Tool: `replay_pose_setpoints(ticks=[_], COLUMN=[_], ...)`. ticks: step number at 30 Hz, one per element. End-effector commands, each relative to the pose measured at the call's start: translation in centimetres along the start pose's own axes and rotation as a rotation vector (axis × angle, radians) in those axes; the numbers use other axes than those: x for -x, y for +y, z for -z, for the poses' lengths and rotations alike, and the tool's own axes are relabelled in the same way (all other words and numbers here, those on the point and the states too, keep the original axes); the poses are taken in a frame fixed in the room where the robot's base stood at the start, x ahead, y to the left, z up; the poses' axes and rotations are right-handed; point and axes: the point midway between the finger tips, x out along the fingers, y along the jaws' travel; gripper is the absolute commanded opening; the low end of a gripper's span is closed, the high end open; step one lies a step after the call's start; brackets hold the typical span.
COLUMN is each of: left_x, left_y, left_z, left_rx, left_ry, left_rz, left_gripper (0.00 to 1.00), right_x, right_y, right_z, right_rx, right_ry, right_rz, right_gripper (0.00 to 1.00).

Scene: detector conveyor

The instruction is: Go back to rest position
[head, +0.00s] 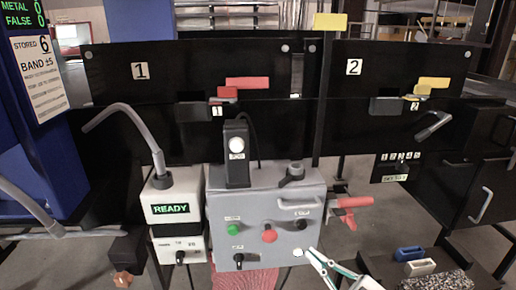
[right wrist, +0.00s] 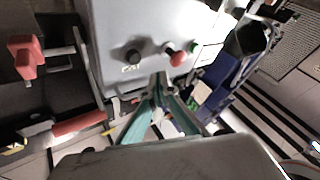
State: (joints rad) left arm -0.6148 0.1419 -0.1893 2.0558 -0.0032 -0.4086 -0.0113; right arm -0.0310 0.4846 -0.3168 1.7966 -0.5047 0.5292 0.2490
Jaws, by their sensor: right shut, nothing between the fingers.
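My right gripper (head: 308,254) comes in from the lower right in the head view. Its teal-and-white fingers are shut and empty, with the tips close to the lower right corner of the grey control box (head: 262,208). I cannot tell whether they touch it. In the right wrist view the teal fingers of the right gripper (right wrist: 161,80) meet at their tips, in front of the face of the control box (right wrist: 140,25). My left gripper is not in view.
The box carries a green button (head: 232,229), a red button (head: 269,236) and black knobs. A white box with a READY display (head: 171,209) stands left of it. A red-handled part (head: 347,203) sticks out on the right. Black panels marked 1 and 2 stand behind.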

Motion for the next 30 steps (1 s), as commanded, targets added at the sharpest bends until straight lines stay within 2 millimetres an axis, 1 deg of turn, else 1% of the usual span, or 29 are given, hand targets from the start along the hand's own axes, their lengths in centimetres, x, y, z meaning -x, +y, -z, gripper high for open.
replay_pose_setpoints(ticks=[2, 5, 6, 8, 9, 10, 12, 15, 18, 22, 30], left_x=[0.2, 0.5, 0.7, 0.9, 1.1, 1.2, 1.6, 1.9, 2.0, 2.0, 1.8], left_y=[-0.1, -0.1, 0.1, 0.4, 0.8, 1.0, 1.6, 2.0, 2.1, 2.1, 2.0], left_z=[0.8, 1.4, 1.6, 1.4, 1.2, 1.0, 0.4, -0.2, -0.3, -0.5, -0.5], left_rx=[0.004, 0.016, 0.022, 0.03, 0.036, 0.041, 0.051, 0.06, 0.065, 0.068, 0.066], left_ry=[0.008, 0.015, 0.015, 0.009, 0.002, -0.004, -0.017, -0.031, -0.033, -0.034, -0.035], left_rz=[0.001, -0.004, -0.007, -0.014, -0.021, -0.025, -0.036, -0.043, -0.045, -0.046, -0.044], left_gripper=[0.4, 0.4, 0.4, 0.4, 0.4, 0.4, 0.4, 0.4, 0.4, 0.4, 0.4], right_x=[1.3, 4.4, 6.0, 8.7, 10.6, 12.0, 15.2, 18.7, 21.1, 22.3, 22.5], right_y=[-1.2, -3.2, -4.4, -6.4, -7.8, -8.9, -11.5, -14.5, -16.6, -17.8, -17.9], right_z=[-1.3, -4.0, -5.3, -6.9, -7.9, -8.6, -9.6, -10.4, -10.7, -10.8, -10.8], right_rx=[-0.04, -0.101, -0.13, -0.173, -0.201, -0.222, -0.268, -0.317, -0.347, -0.366, -0.366], right_ry=[-0.085, -0.253, -0.331, -0.453, -0.534, -0.593, -0.714, -0.844, -0.927, -0.97, -0.974], right_rz=[-0.06, -0.147, -0.176, -0.21, -0.225, -0.233, -0.24, -0.235, -0.223, -0.215, -0.213], right_gripper=[0.0, 0.0, 0.0, 0.0, 0.0, 0.0, 0.0, 0.0, 0.0, 0.0, 0.0])
